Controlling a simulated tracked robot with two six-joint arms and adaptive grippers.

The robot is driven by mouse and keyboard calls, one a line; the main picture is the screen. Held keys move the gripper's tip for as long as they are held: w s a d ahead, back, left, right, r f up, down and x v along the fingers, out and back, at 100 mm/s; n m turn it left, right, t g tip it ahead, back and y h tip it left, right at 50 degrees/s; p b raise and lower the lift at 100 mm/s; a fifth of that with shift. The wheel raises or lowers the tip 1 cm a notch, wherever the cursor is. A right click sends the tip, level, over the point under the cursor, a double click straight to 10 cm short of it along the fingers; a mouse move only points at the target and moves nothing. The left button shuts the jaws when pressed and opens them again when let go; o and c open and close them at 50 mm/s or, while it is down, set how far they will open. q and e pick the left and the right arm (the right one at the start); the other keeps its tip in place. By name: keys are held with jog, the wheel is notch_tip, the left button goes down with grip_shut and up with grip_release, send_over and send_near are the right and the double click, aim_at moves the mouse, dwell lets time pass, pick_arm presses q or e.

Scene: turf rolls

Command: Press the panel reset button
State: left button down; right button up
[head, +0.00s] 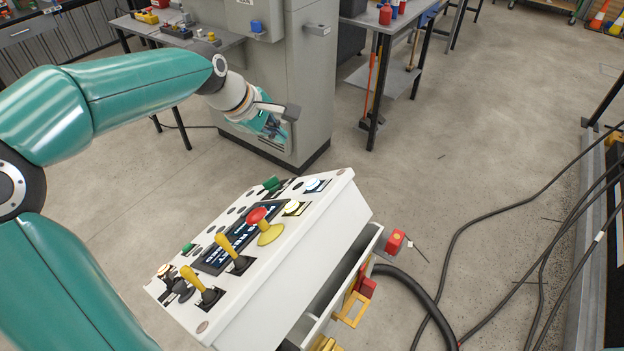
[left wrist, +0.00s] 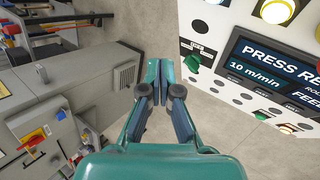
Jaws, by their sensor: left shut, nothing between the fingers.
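The white control panel (head: 225,305) stands at lower middle in the head view, its sloped top carrying buttons, levers and a dark display (head: 232,243). In the left wrist view the display (left wrist: 270,62) partly reads "PRESS RE". A lit white-blue button (head: 317,186) and a lit yellow button (head: 296,208) sit near the panel's upper right edge; the yellow one also shows at the top of the left wrist view (left wrist: 277,10). I cannot read which is reset. My left gripper (head: 272,127) is shut and empty, beyond the panel's far edge, apart from it. My right gripper is out of view.
A red mushroom button (head: 257,215) on a yellow base and yellow levers (head: 226,243) stick up from the panel. A grey cabinet (head: 308,85) stands behind the gripper. Black cables (head: 480,215) lie on the floor at right. The floor between is open.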

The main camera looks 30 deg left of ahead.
aim_at(313, 184)
pick_arm(q)
jog(key=d+f+b, duration=0.2)
jog(key=f, duration=0.1)
jog(key=d+f+b, duration=0.3)
jog(key=shift+s, duration=0.15)
jog(key=shift+d+f+b, duration=0.35)
jog(key=shift+b, duration=0.1)
dwell(1.2)
jog(key=shift+d+f, duration=0.25)
jog(key=shift+f, duration=0.05)
jog(key=shift+s+d+f+b, duration=0.1)
jog(key=shift+d+f+b, duration=0.25)
jog(key=shift+b, duration=0.2)
dwell(0.6)
dwell(0.3)
jog(key=shift+a+r+p, duration=0.55)
jog(key=shift+a+r, duration=0.05)
jog(key=shift+r, duration=0.05)
jog(key=shift+r, duration=0.1)
